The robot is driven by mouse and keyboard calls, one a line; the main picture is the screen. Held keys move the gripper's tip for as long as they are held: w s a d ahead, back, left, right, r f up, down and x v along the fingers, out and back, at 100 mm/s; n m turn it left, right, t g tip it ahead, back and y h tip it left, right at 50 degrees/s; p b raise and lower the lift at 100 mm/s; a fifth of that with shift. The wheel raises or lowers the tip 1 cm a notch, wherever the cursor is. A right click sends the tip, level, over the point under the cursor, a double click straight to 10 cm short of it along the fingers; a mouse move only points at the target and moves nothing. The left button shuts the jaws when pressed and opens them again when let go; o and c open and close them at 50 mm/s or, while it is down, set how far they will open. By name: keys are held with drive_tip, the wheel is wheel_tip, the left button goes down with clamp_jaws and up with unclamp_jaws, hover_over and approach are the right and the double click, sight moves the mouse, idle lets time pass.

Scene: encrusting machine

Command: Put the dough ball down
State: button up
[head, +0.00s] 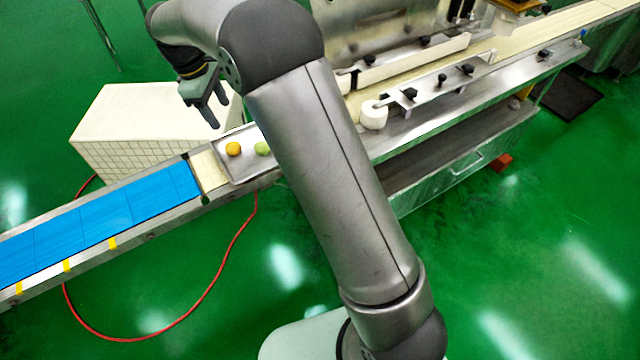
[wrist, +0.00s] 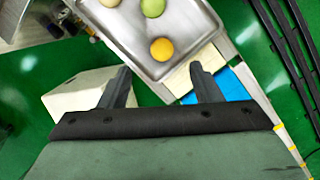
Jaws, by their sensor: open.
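An orange dough ball (head: 233,149) lies on a metal tray (head: 240,179), with a pale green ball (head: 262,148) to its right. In the wrist view the orange ball (wrist: 162,49) lies near the tray's (wrist: 181,70) near edge, and the green ball (wrist: 153,7) is farther in, cut by the top frame edge. My gripper (head: 204,120) is open and empty, above and to the left of the tray. In the wrist view its two fingers (wrist: 160,80) are spread apart, with the orange ball beyond their tips and touching neither.
A blue conveyor belt (head: 95,222) runs to the lower left of the tray. A white tiled block (head: 125,125) stands behind the belt. A red hose (head: 229,252) lies on the green floor.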

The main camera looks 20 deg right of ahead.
drive_tip(key=s+d+r+m, duration=0.3)
drive_tip(key=s+d+r, duration=0.1)
drive_tip(key=s+d, duration=0.3)
drive_tip(key=s+d+f+m, duration=0.1)
drive_tip(key=s+d+m, duration=0.2)
drive_tip(key=s, duration=0.5)
drive_tip(key=s+d+f+m+y, duration=0.1)
drive_tip(key=s+d+m, duration=0.2)
drive_tip(key=s, duration=0.6)
drive_tip(key=s+d+f+m+y, duration=0.1)
drive_tip(key=s+d+m, duration=0.2)
drive_tip(key=s, duration=0.6)
drive_tip(key=shift+s+d+f+m+t, duration=0.3)
drive_tip(key=shift+d+f+m, duration=0.1)
drive_tip(key=shift+d, duration=0.35)
